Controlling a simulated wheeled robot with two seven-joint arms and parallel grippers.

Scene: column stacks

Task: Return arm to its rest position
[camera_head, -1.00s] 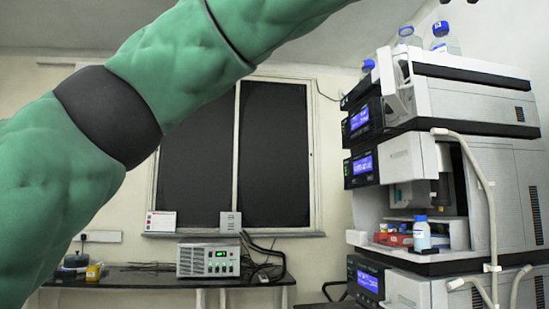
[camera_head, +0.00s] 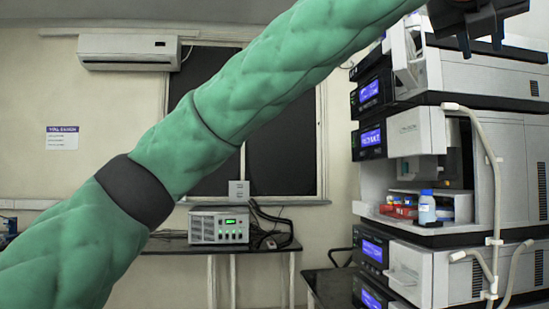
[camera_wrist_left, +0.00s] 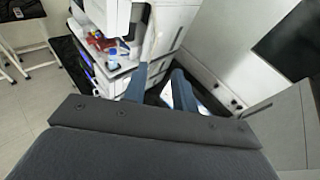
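My left arm, in a green cover, crosses the head view from lower left to upper right. My left gripper (camera_head: 480,38) hangs at the top right corner of the head view, in front of the top of the instrument stack (camera_head: 480,80). Its two dark fingers point down, apart, with nothing seen between them. In the left wrist view the gripper (camera_wrist_left: 160,85) also shows two separate blue-grey fingers with an empty gap. My right gripper is in no view.
A blue-capped bottle (camera_head: 427,208) and red items (camera_head: 398,211) sit on the stack's open shelf. A bench (camera_head: 180,246) with a grey box (camera_head: 217,227) stands by the back wall. An air conditioner (camera_head: 128,51) hangs at upper left. Floor (camera_wrist_left: 40,115) shows at left in the wrist view.

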